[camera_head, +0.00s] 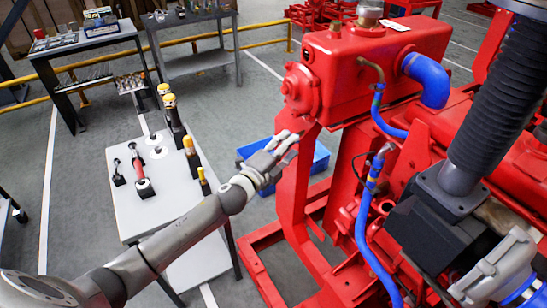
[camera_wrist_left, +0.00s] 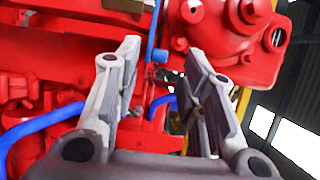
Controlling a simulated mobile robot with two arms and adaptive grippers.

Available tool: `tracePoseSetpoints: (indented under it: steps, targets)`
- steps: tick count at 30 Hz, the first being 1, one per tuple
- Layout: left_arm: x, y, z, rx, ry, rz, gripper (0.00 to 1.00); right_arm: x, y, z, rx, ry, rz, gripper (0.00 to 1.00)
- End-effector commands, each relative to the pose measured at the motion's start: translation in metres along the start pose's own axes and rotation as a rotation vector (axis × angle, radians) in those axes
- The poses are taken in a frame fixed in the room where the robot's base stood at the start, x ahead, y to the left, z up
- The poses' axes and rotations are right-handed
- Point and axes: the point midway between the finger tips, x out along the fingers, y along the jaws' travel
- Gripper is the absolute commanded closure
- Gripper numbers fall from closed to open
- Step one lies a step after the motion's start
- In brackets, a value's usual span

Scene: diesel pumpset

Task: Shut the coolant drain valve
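My left gripper (camera_head: 288,142) reaches in from the left and is beside the red engine (camera_head: 340,75), apart from it. In the left wrist view its two grey fingers (camera_wrist_left: 160,58) are spread with nothing held between them. A small metal valve-like fitting (camera_head: 384,150) sits above a blue hose (camera_head: 364,225), to the right of the gripper; it may be the coolant drain valve, but its handle position is too small to tell. In the left wrist view a small metal fitting (camera_wrist_left: 160,76) shows beyond the fingers, partly blurred.
A white table (camera_head: 170,210) with tools stands left of the engine. A blue crate (camera_head: 318,160) lies on the floor behind the gripper. A thick blue elbow hose (camera_head: 428,80) and a black corrugated duct (camera_head: 497,95) are on the right. Workbenches stand at the back left.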

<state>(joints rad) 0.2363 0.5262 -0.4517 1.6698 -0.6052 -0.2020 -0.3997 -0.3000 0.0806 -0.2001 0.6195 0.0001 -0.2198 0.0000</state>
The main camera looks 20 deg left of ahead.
Motion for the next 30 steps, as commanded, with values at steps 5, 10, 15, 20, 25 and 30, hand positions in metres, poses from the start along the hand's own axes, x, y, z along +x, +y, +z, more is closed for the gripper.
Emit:
tracePoseSetpoints:
  steps: [5,10,15,20,25,30]
  targets:
    - [-0.031,0.0,0.0,0.0,0.0,0.001,0.62,0.0,0.0,0.0,0.0,0.0,0.0,0.6]
    - [-0.052,-0.001,0.0,0.001,-0.001,-0.001,0.62,0.0,-0.001,0.0,0.0,0.0,-0.001,0.6]
    - [-0.063,-0.002,0.0,0.002,-0.001,-0.003,0.62,0.0,-0.001,0.0,0.0,0.001,-0.001,0.6]
    - [-0.066,-0.003,0.0,0.002,0.0,-0.004,0.62,0.0,-0.001,0.0,0.0,0.001,-0.001,0.6]
    - [-0.066,-0.002,0.0,0.002,-0.001,-0.004,0.62,0.0,-0.001,0.0,0.0,0.0,-0.001,0.6]
    - [-0.066,-0.002,0.0,0.002,-0.001,-0.004,0.62,0.0,-0.001,0.0,0.0,0.0,-0.001,0.6]
